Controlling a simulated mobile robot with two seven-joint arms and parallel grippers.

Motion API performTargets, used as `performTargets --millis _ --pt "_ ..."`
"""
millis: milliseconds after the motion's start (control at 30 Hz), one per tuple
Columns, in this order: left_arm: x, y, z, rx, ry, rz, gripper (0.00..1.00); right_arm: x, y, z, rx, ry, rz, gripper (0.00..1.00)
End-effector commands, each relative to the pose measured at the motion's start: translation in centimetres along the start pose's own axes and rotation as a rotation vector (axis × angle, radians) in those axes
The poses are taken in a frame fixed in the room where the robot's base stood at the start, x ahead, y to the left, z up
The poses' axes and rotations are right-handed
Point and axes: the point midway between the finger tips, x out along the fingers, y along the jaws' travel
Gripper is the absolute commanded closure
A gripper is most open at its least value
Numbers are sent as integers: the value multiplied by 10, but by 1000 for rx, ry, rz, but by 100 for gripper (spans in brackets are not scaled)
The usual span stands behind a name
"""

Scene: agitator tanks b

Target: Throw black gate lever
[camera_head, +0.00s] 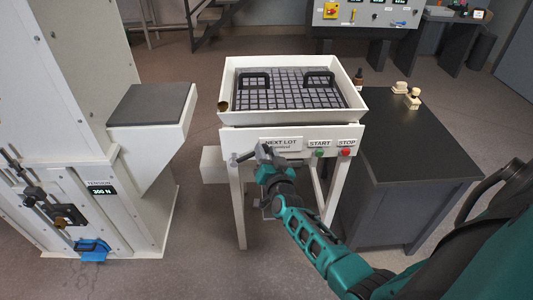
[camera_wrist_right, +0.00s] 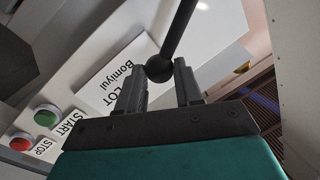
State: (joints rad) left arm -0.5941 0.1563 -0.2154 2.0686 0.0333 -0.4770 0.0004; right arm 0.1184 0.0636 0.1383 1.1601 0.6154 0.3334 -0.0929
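The black gate lever (camera_wrist_right: 178,30) shows in the right wrist view as a thin black rod ending in a round ball knob (camera_wrist_right: 159,69). My right gripper (camera_wrist_right: 161,77) is open, with the knob at the mouth between its two fingertips; I cannot tell whether either finger touches it. In the head view my right gripper (camera_head: 264,154) is at the front left of the white tray stand (camera_head: 242,130), just below the NEXT LOT label (camera_head: 281,144). There the gripper hides most of the lever. A grey handle-like piece (camera_head: 235,160) shows just left of the gripper. My left gripper is not in view.
A green START button (camera_head: 319,153) and a red STOP button (camera_head: 345,152) sit right of the gripper on the stand's front. A black-topped table (camera_head: 430,150) stands to the right. A white machine with a grey-topped ledge (camera_head: 152,104) stands left, with open floor between.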

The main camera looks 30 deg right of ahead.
Motion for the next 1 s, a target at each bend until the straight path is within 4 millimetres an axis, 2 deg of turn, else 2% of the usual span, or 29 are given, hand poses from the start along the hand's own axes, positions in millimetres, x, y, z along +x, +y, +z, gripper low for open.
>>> performTargets --millis 67,333,733,1000 --pt "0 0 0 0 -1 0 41 0 0 0 0 0 0 74" --pt "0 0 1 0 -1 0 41 0 0 0 1 0 0 100" --pt "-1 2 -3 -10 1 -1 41 0 -2 -1 -9 -2 1 100" --pt "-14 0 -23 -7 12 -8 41 1 -14 -12 -109 -23 11 100"
